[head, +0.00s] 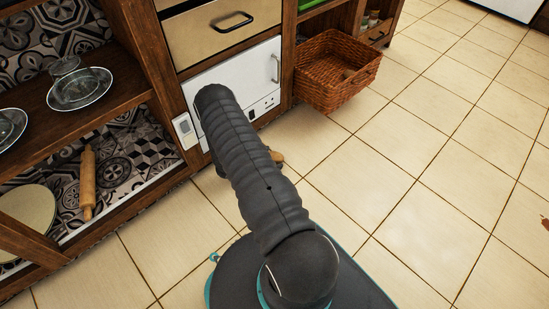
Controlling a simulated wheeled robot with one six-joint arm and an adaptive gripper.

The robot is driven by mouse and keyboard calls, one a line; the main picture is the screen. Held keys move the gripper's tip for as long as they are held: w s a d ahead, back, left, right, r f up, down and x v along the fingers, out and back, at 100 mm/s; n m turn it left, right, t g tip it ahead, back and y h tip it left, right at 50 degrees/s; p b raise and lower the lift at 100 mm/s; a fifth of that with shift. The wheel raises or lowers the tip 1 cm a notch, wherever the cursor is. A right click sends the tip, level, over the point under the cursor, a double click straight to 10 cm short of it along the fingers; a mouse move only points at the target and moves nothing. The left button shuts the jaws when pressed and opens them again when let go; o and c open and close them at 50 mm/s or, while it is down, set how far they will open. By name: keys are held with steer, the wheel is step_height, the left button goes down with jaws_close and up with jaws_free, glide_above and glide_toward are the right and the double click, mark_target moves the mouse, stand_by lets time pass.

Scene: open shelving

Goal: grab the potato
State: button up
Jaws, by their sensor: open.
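My arm rises from my base and reaches toward the shelving, and its far end bends down out of sight. My gripper is hidden behind the arm. A small tan-brown rounded thing (277,157) peeks out at the right side of the arm, just above the floor in front of the white appliance. Most of it is covered, so I cannot tell whether it is the potato. No other potato shows in the head view.
A wicker basket (341,88) sticks out from the shelving. A white appliance (262,68) sits under a drawer (225,31). At left are glass dishes (80,90), a rolling pin (88,182) and a round board (28,216). The tiled floor (430,190) at right is clear.

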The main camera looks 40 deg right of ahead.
steer(key=shift+c, duration=0.3)
steer(key=c, duration=1.2)
steer(key=shift+r, duration=0.15)
